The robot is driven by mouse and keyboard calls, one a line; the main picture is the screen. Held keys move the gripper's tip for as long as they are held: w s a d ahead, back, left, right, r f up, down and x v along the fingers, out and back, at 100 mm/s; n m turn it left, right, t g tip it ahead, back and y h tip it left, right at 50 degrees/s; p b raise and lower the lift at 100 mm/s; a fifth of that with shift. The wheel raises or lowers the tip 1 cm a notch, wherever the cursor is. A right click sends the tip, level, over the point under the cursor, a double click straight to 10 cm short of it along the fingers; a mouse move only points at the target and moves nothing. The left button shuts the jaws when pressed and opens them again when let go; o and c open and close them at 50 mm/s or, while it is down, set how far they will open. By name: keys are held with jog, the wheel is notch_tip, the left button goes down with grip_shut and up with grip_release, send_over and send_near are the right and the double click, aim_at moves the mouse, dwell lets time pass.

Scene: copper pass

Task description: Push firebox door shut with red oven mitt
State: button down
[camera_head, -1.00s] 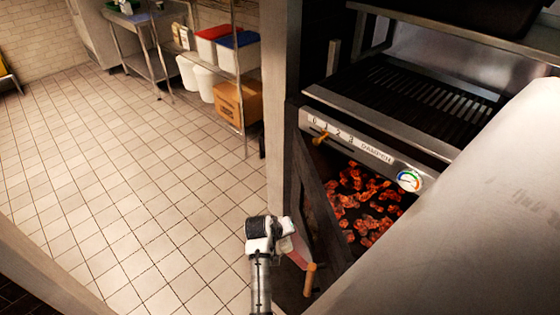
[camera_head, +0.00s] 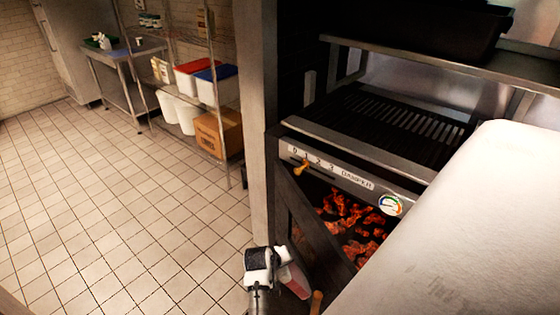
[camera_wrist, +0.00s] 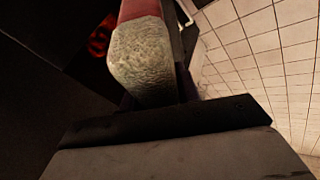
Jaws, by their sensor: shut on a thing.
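The firebox door (camera_head: 305,233) is a dark panel standing partly open under the grill, with glowing coals (camera_head: 350,222) visible past its edge. Its wooden handle (camera_head: 317,302) shows near the bottom of the head view. My gripper (camera_head: 280,262) is low, just left of the door, and shut on the red oven mitt (camera_head: 294,282). In the wrist view the mitt shows a pale, textured part (camera_wrist: 143,55) and a red part above it. The head view does not show clearly whether the mitt touches the door.
The damper panel (camera_head: 340,170) with a brass lever and round gauge (camera_head: 391,205) sits above the firebox. A post (camera_head: 254,130) stands left of the grill. A wire shelf with bins and a cardboard box (camera_head: 218,133) is behind. The tiled floor (camera_head: 110,210) at left is clear.

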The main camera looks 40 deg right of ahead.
aim_at(310, 251)
jog(key=shift+s+d, duration=0.3)
jog(key=shift+d, duration=0.5)
jog(key=shift+s+d, duration=0.35)
jog(key=shift+d, duration=0.4)
jog(key=shift+s+d, duration=0.3)
jog(key=shift+d, duration=0.5)
jog(key=shift+s+d+b, duration=0.15)
jog(key=shift+s+d, duration=0.05)
jog(key=shift+d, duration=0.6)
jog(key=shift+s+d+b, duration=0.15)
jog(key=shift+d, duration=0.65)
jog(key=shift+s+d+b, duration=0.15)
jog(key=shift+s+d, duration=0.05)
jog(key=shift+d, duration=0.6)
